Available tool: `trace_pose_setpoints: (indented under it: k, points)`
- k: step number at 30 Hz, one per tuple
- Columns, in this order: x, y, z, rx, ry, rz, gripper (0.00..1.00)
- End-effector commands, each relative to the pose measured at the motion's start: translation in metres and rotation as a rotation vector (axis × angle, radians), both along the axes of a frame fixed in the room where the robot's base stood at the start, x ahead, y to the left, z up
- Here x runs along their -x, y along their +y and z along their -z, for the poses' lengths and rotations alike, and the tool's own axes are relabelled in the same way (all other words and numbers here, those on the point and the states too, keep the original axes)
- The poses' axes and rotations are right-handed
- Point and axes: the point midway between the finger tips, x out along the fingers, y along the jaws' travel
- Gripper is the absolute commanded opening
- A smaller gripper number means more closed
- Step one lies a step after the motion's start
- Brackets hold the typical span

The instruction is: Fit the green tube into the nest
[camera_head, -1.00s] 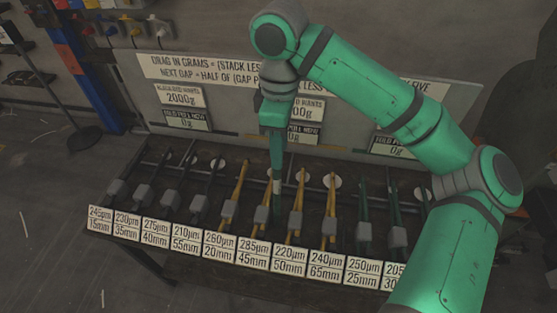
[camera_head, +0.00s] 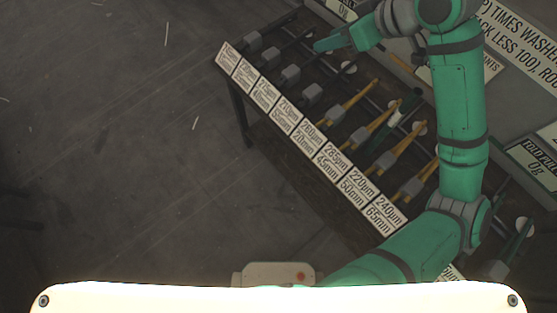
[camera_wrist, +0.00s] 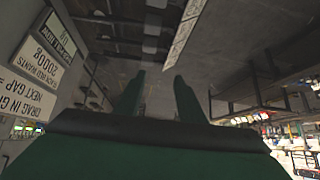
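A dark green tube (camera_head: 408,102) with a pale band stands among the yellow bars on the rack, between the 285 µm and 220 µm rows. Its lower end is hard to see, so I cannot tell whether it is seated in a nest. My gripper (camera_head: 322,45) is apart from it, up and to the left over the rack's far side, pointing left. In the wrist view my gripper (camera_wrist: 160,77) has its two dark green fingers apart with nothing visible between them. I cannot pick out the nest for certain.
The dark rack (camera_head: 300,150) carries several bars with grey blocks and a front row of label plates (camera_head: 280,112). Sign boards (camera_head: 520,40) stand behind it. Open floor (camera_head: 130,150) lies to the left.

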Motion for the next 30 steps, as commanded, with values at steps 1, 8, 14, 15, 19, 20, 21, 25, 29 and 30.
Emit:
trace_pose_setpoints:
  k: [1, 8, 14, 15, 19, 20, 21, 25, 29, 30]
  points:
    - [-0.009, 0.019, 0.003, -0.062, -0.037, 0.000, 0.36]
    - [-0.043, 0.079, 0.003, -0.310, -0.202, 0.054, 0.36]
    - [-0.060, 0.117, 0.008, -0.514, -0.307, 0.139, 0.36]
    - [-0.062, 0.123, 0.010, -0.552, -0.324, 0.160, 0.36]
    - [-0.065, 0.139, 0.020, -0.664, -0.372, 0.238, 0.36]
    - [-0.065, 0.141, 0.023, -0.689, -0.380, 0.257, 0.36]
    - [-0.064, 0.145, 0.028, -0.718, -0.392, 0.283, 0.36]
    - [-0.060, 0.154, 0.047, -0.803, -0.421, 0.378, 0.36]
    - [-0.050, 0.160, 0.072, -0.864, -0.441, 0.477, 0.36]
    - [-0.045, 0.161, 0.081, -0.878, -0.445, 0.509, 0.36]
